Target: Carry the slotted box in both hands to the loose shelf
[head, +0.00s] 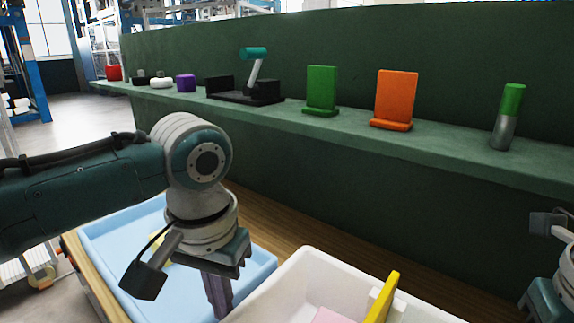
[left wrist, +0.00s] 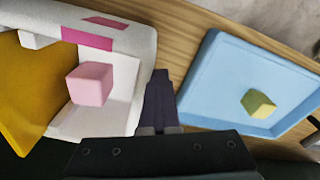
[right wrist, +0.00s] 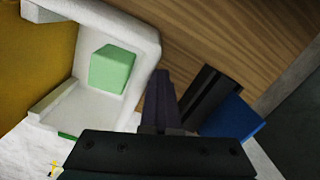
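The slotted box is a white open box (head: 300,268) with a yellow upright panel (head: 381,298) in it, low in the head view and cut off below. The left wrist view shows a pink block (left wrist: 90,83) inside; the right wrist view shows a green block (right wrist: 114,69) in it. My left gripper (left wrist: 158,102) is shut and empty, pointing down just outside the box's wall, between it and the blue tray. My right gripper (right wrist: 162,102) is shut and empty beside the opposite wall. Whether either touches the wall is unclear.
A blue tray (head: 110,245) with a yellow block (left wrist: 258,103) lies left of the box on the wooden table (head: 262,222). A green shelf (head: 440,158) behind holds a green stand (head: 321,90), an orange stand (head: 394,98) and a green-topped cylinder (head: 508,115). A blue-black object (right wrist: 232,118) lies near my right gripper.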

